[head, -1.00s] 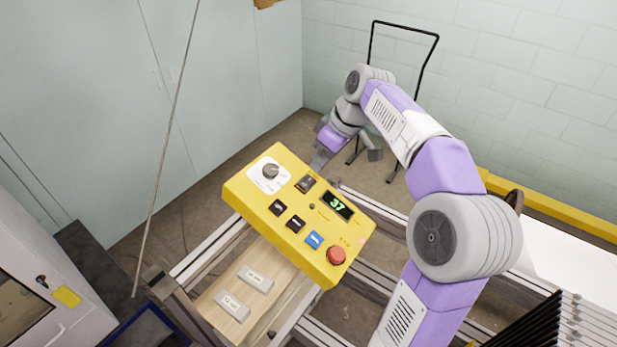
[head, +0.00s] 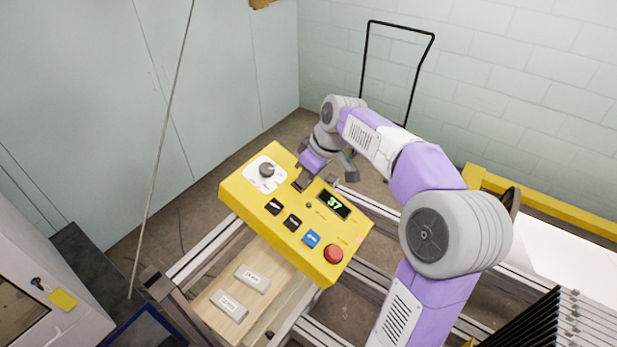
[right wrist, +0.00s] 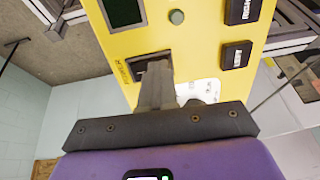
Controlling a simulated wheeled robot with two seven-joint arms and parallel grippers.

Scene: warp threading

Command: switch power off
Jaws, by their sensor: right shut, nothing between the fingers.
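The yellow control box (head: 243,191) stands on a frame at the middle of the head view. It carries a grey knob on a white dial (head: 266,171), a lit display reading 37 (head: 334,204), black buttons, a blue button (head: 311,239) and a red button (head: 333,254). My right gripper (head: 301,184) is shut and empty, its tips at the black power switch on the box's upper edge. In the right wrist view the shut fingers (right wrist: 156,85) cover most of the switch (right wrist: 154,60); whether they touch it I cannot tell. My left gripper is not in view.
A wooden board (head: 222,319) with two labelled grey blocks lies below the box. Metal rails (head: 205,250) run around it. A black-handled cart frame (head: 366,75) stands behind my right arm. A thin slanting cord (head: 166,125) hangs at the left.

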